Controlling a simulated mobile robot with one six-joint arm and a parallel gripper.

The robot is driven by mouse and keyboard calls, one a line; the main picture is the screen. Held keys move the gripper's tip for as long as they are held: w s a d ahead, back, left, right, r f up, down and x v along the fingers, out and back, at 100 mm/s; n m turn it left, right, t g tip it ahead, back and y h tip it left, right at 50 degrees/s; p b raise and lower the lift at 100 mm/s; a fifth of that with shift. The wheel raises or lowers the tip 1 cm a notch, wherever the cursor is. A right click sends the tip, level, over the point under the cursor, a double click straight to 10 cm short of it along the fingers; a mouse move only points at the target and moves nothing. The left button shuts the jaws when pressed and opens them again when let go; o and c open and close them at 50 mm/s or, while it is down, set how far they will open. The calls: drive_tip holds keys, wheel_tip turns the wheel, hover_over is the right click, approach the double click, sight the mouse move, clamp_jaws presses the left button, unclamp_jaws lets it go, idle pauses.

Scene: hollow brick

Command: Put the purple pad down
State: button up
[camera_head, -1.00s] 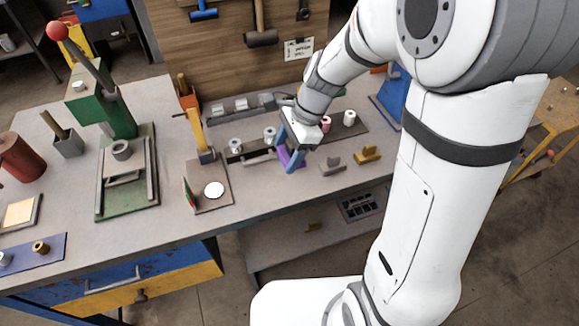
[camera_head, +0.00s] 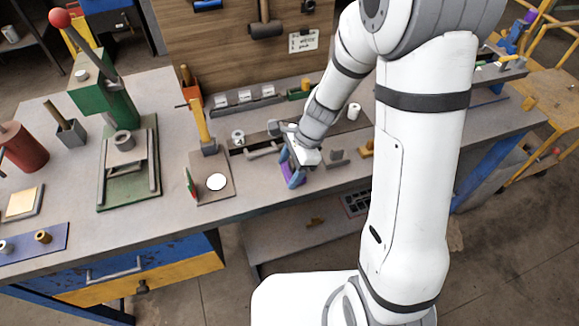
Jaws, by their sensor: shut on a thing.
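The purple pad (camera_head: 286,170) is small and partly hidden between the blue fingers of my gripper (camera_head: 292,178). My gripper is shut on the pad, low over the front part of the grey workbench (camera_head: 250,198), right of the small plate with a white disc. I cannot tell whether the pad touches the bench top. My white wrist hides part of what lies behind the gripper.
A plate with a white disc (camera_head: 216,182) and a yellow lever (camera_head: 200,125) stands to the left. A grey block (camera_head: 337,158) and a tan block (camera_head: 367,148) stand to the right. A green press (camera_head: 118,100) is farther left. Bench space in front of the disc plate is clear.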

drive_tip(key=shift+f, duration=0.2)
drive_tip(key=o, duration=1)
drive_tip(key=shift+w+d+r, duration=0.1)
drive_tip(key=shift+r, duration=0.4)
drive_tip(key=v, duration=1.1)
drive_tip(key=s+d+r+n+t+h, duration=0.1)
drive_tip(key=s+d+r+n, duration=0.1)
drive_tip(key=s+d+n, duration=0.1)
drive_tip(key=s+d+r+n+t+h, duration=0.1)
drive_tip(key=s+d+r+n, duration=0.2)
drive_tip(key=s+n, duration=0.3)
drive_tip(key=s+d+r+n+t+h, duration=0.2)
drive_tip(key=s+d+r+n, duration=0.1)
drive_tip(key=s+n, duration=0.1)
drive_tip(key=shift+s+r+n, duration=0.2)
drive_tip(key=shift+n, duration=0.7)
